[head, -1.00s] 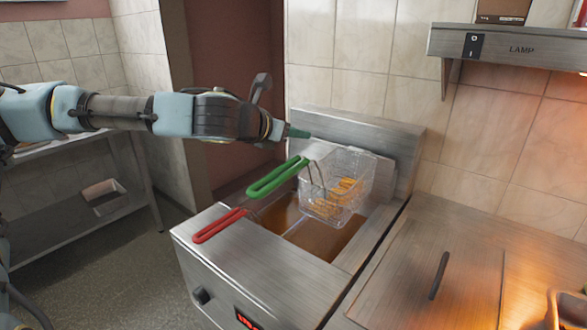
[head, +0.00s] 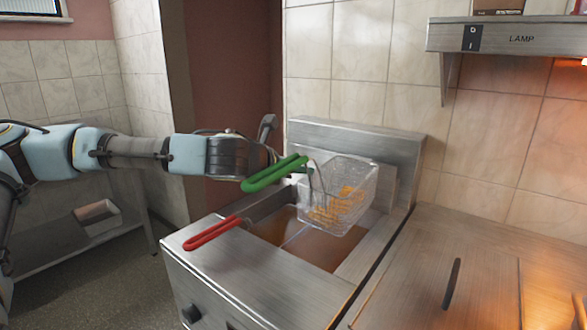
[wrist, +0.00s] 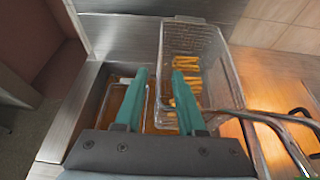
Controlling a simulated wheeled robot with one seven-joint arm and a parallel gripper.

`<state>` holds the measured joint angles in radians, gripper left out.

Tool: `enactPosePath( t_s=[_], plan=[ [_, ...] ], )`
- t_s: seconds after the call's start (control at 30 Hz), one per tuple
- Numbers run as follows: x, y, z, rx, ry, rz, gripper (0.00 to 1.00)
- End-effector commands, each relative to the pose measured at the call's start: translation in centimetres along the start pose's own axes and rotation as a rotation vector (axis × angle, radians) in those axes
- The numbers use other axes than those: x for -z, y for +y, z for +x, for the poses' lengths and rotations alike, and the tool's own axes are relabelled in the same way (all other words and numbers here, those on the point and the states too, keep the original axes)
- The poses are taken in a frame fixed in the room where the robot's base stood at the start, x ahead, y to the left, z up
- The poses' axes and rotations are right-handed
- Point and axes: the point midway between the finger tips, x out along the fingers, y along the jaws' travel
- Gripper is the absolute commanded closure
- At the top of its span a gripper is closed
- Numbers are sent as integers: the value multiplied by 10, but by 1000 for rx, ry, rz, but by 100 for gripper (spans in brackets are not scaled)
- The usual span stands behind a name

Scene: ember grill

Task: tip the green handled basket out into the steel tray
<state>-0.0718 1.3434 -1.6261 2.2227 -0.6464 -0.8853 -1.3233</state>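The green handled basket (head: 338,200) is a wire basket holding golden fries. It sits raised at the back of the fryer, its green handle (head: 272,174) pointing left toward the front. In the wrist view the basket (wrist: 200,45) lies beyond and right of my fingers, its handle wires (wrist: 268,118) running off to the lower right. My gripper (wrist: 159,80) has its two teal fingers apart with nothing held between them. I cannot make out the steel tray in either view.
A red handle (head: 212,233) lies over the fryer's front left, leading to the oil well (head: 285,232). A metal lid with a dark handle (head: 451,284) is on the counter at right. A lamp shelf (head: 505,38) juts from the wall above.

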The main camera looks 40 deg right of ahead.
Motion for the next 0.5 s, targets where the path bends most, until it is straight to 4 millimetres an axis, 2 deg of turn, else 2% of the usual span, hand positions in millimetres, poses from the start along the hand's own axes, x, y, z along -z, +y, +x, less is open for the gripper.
enactPosePath(
  t_s=[0.3,0.5],
  plan=[
    [-2,-1,56,3,2,-1,61],
    [-1,0,76,1,1,-1,61]
  ],
)
